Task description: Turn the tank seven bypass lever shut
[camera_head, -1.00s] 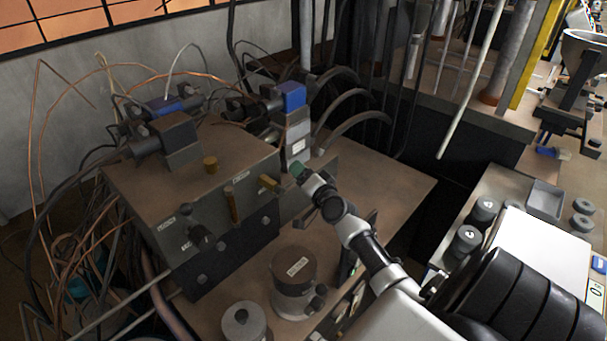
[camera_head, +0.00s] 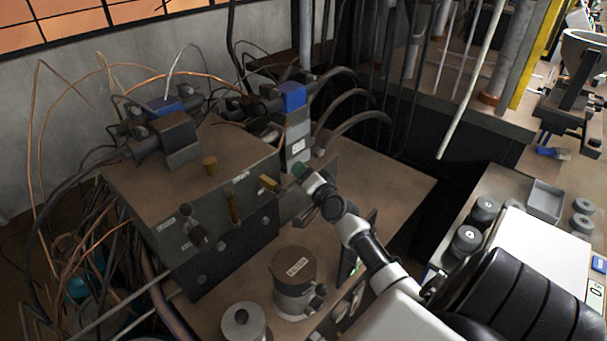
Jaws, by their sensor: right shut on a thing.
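A grey valve block (camera_head: 140,205) with a brown top stands on the bench. Its front carries small labelled plates, too small to read. Two brass levers show there: an upright one (camera_head: 233,208) and a shorter one (camera_head: 269,183) that points out near the block's right end. My right gripper (camera_head: 303,174) is at the block's right end, just right of the short brass lever. It is shut on a small green-ended part (camera_head: 299,169), mostly hidden by the fingers. I cannot tell which lever belongs to tank seven. My left gripper is not in view.
A brown-topped canister (camera_head: 294,267) and a grey ring-shaped part (camera_head: 244,322) stand in front of the block. Blue-capped valves (camera_head: 292,96) and hoses rise behind. Loose copper wires crowd the left. The bench (camera_head: 385,185) right of my gripper is fairly clear.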

